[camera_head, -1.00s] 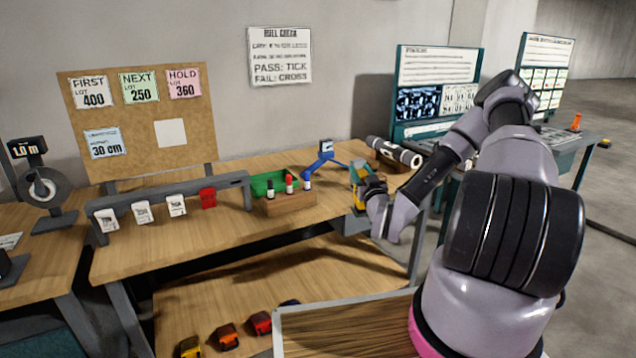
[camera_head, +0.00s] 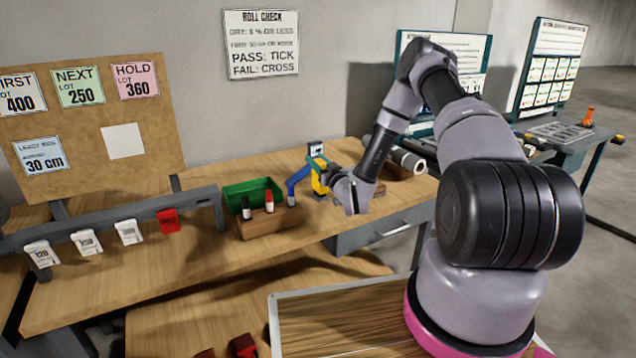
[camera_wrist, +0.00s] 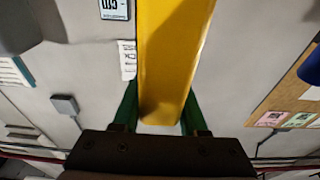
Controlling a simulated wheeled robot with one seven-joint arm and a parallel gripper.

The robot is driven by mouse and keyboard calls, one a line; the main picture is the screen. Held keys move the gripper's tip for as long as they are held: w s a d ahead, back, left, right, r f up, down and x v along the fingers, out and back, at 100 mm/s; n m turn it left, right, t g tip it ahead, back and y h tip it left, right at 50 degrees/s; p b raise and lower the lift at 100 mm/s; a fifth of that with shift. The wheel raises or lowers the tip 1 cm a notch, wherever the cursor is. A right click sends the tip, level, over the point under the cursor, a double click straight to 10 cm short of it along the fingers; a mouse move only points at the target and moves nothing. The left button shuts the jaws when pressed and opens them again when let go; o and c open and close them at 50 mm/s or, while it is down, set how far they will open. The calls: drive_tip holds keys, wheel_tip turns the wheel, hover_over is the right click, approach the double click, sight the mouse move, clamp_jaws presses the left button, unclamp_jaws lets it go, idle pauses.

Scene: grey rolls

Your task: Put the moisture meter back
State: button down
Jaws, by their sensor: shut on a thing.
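My gripper (camera_head: 322,180) is shut on a yellow bar-shaped body, which I take to be the moisture meter (camera_wrist: 172,50). In the wrist view green fingers stand on both sides of it, and its far end runs out of the picture. In the head view the yellow meter (camera_head: 319,187) is small and partly hidden by my gripper. It is beside a blue angled stand (camera_head: 297,180) at the back of the bench. A small dark-and-white display (camera_head: 315,149) shows just behind. I cannot tell whether meter and stand touch.
A wooden block with markers (camera_head: 272,222) and a green tray (camera_head: 250,192) are left of the stand. A grey rail with tags (camera_head: 190,200) lies further left. A grey roll (camera_head: 405,160) lies behind my wrist. Bare bench top shows in front of my gripper.

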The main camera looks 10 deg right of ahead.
drive_tip(key=shift+f, duration=2.55)
drive_tip(key=shift+c, duration=2.2)
unclamp_jaws()
drive_tip(key=shift+s, duration=0.1)
drive_tip(key=v, duration=1.2)
